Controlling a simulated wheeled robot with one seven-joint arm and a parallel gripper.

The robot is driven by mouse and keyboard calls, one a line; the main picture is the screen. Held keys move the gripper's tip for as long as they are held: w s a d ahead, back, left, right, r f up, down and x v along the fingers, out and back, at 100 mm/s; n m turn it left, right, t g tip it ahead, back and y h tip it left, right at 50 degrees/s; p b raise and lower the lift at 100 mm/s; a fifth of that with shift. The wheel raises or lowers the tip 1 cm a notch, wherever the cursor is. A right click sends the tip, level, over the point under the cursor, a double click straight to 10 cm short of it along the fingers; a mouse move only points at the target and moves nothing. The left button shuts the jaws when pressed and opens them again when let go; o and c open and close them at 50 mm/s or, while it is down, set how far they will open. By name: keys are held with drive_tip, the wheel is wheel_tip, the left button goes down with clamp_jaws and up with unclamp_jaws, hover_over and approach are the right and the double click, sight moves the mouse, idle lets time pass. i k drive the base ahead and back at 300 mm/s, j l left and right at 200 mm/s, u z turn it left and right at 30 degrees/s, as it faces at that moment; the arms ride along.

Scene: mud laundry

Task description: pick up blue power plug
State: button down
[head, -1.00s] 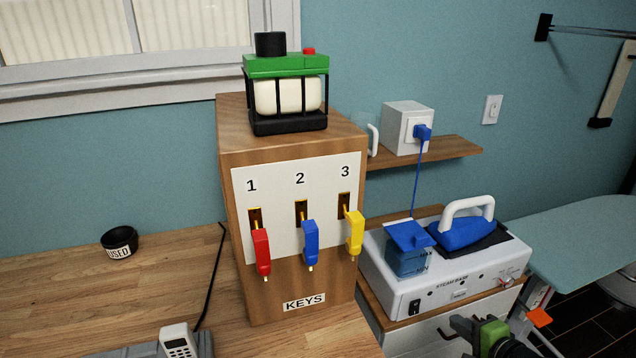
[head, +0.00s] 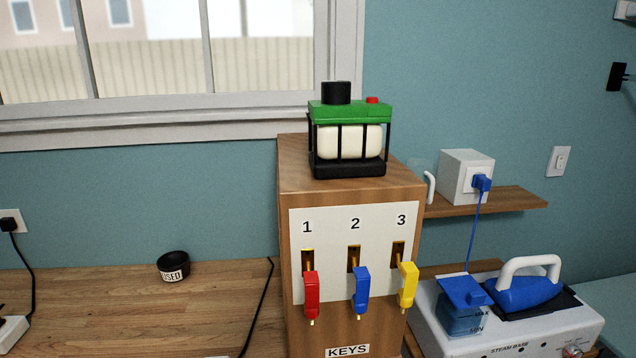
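The blue power plug (head: 482,183) sits in the socket on the front of a white box (head: 463,172) on the wall shelf, right of the middle. A blue cord (head: 473,232) hangs from the plug down toward the steam base. My gripper does not show in the head view now, so I cannot see what it holds.
The wooden key cabinet (head: 290,225) with a green-topped device (head: 348,140) on it stands left of the shelf (head: 515,202). The steam base (head: 430,310), with a blue iron (head: 525,292) and tank (head: 461,315), is below the shelf. A black cup (head: 173,265) is on the counter.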

sight(480, 182)
drive_tip(key=k+l, duration=0.2)
drive_tip(key=l, duration=0.15)
drive_tip(key=i+l, duration=0.1)
drive_tip(key=l, duration=0.7)
drive_tip(key=i+l, duration=0.15)
drive_tip(key=l, duration=0.25)
drive_tip(key=u, duration=0.05)
